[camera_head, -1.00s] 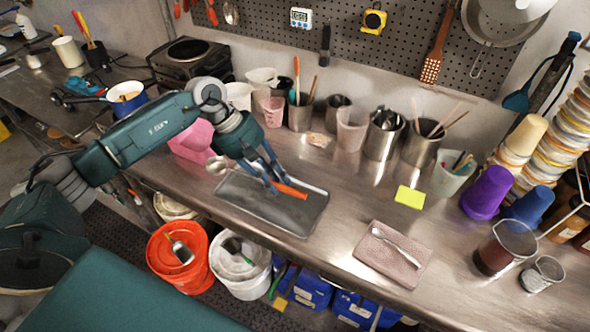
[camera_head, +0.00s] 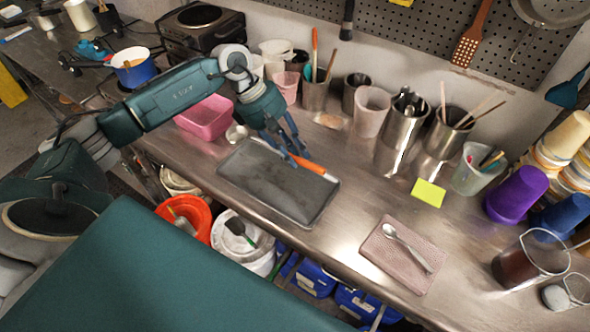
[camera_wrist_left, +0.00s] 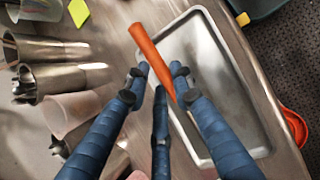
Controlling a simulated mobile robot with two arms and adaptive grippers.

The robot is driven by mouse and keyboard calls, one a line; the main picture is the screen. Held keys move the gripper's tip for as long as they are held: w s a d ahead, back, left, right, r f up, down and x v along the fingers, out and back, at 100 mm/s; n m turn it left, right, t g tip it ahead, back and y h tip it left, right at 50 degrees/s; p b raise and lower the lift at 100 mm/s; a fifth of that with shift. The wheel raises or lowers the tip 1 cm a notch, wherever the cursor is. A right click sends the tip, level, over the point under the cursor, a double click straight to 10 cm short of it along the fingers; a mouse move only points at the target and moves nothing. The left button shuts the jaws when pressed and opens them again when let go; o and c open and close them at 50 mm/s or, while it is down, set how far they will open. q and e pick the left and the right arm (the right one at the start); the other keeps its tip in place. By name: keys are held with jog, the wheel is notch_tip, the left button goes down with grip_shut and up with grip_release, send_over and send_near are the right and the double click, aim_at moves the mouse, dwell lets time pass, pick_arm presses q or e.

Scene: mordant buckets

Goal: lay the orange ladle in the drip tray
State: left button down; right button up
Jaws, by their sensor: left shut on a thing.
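The orange ladle (camera_head: 313,167) shows its orange handle over the far edge of the drip tray. A round silver piece at the left, probably its bowl (camera_head: 236,133), is beyond the tray's far left corner. The drip tray (camera_head: 268,186) is a shallow grey metal tray on the bench, empty inside. My left gripper (camera_head: 290,160) is shut on the ladle's handle near the far rim. My right gripper is out of view.
A pink tub (camera_head: 207,118) stands left of the tray. Steel utensil cups (camera_head: 402,128) line the back. A pink cloth (camera_head: 398,262) with a spoon lies at the right. Orange (camera_head: 190,215) and white (camera_head: 243,250) buckets stand below the front edge.

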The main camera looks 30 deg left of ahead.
pick_arm(q)
notch_tip(320, 180, down, 6)
jog(key=b, duration=0.6)
send_over(295, 188)
jog(key=shift+f, duration=2.25)
jog(key=c, duration=1.4)
grip_release()
